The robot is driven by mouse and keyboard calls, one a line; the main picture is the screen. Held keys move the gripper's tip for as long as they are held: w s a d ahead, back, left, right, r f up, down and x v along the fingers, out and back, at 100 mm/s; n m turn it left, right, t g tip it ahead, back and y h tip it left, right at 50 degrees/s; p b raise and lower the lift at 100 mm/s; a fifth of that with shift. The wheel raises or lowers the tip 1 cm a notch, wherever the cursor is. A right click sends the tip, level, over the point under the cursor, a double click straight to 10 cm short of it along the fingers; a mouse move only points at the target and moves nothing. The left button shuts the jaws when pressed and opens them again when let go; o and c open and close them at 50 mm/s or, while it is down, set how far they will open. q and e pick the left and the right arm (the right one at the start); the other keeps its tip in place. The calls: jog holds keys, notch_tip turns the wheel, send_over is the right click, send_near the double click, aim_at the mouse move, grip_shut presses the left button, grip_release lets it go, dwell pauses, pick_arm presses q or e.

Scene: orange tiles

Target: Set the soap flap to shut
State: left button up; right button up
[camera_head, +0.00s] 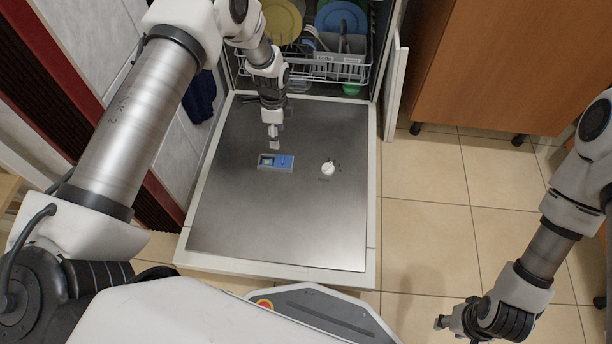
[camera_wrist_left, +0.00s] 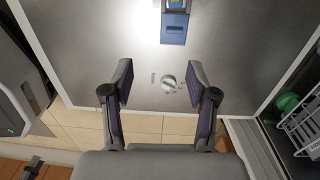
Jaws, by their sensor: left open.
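The soap dispenser (camera_head: 262,167) is set in the inner face of the lowered dishwasher door (camera_head: 230,215). Its blue flap (camera_head: 284,162) lies at the right part, and a compartment with something yellow-green (camera_head: 267,161) shows uncovered at the left. In the left wrist view the blue flap (camera_wrist_left: 174,30) is at the top, with the compartment cut off by the frame edge. My left gripper (camera_head: 273,138) is just beyond the dispenser, above the door. In the left wrist view its fingers (camera_wrist_left: 160,80) are apart and empty. My right gripper (camera_head: 443,322) hangs at the lower right, far from the door.
A white dial (camera_head: 328,169) sits on the door right of the dispenser. The dishwasher rack (camera_head: 335,68) behind holds plates and cutlery. An orange-brown cabinet (camera_head: 500,60) stands at the upper right. The tiled floor (camera_head: 425,220) right of the door is clear.

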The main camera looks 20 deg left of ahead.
pick_arm(q)
jog(key=b, duration=0.5)
send_over(283, 159)
jog(key=shift+t, duration=0.3)
notch_tip(283, 159, down, 7)
jog(key=shift+r, duration=0.1)
notch_tip(283, 159, down, 7)
jog(key=b, duration=0.3)
jog(key=shift+f, duration=0.2)
pick_arm(e)
notch_tip(283, 159, down, 12)
